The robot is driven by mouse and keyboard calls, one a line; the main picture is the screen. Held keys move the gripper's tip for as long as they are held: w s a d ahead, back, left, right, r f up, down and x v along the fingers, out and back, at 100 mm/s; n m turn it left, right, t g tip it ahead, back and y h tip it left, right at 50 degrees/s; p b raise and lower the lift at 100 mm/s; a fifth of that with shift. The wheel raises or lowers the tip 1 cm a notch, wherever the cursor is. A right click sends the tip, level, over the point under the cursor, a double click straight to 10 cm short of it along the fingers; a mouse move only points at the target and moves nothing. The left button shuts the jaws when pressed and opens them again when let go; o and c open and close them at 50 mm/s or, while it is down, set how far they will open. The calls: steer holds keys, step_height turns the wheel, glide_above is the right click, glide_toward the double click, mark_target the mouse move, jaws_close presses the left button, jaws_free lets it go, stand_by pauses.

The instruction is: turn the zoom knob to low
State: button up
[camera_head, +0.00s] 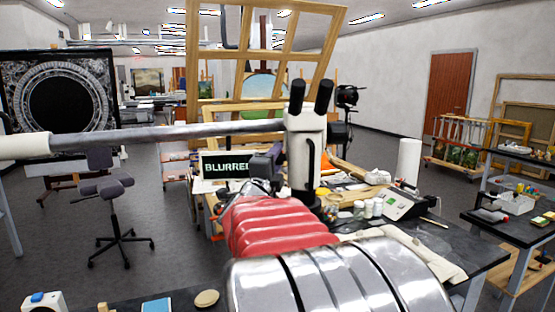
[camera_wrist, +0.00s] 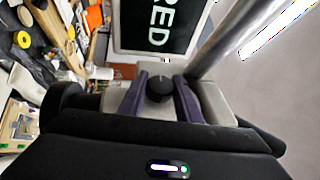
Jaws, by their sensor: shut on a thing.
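The white microscope (camera_head: 304,148) with two black eyepieces stands on a boom over the workbench. My gripper (camera_head: 268,165) is at the microscope's left side in the head view. In the wrist view its two dark purple fingers (camera_wrist: 160,94) are shut on the round black zoom knob (camera_wrist: 158,87), one finger on each side. The knob's lower part is close to my gripper's body. In the head view the knob is hidden behind my gripper and arm. I cannot read any marks on the knob.
A screen (camera_head: 225,165) reading "BLURRED", partly covered, is left of my gripper. A metal boom (camera_head: 160,138) runs left from the microscope. The workbench (camera_head: 480,255) holds jars (camera_head: 368,208), a white device (camera_head: 405,203) and a paper roll (camera_head: 408,162).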

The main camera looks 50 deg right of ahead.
steer(key=shift+f+y, duration=0.1)
steer(key=shift+y, duration=0.2)
steer(key=o, duration=1.1)
steer(key=shift+c, duration=0.2)
steer(key=v, duration=1.3)
steer(key=shift+s+a, duration=0.15)
steer(key=shift+a, duration=0.25)
steer(key=shift+n, duration=0.3)
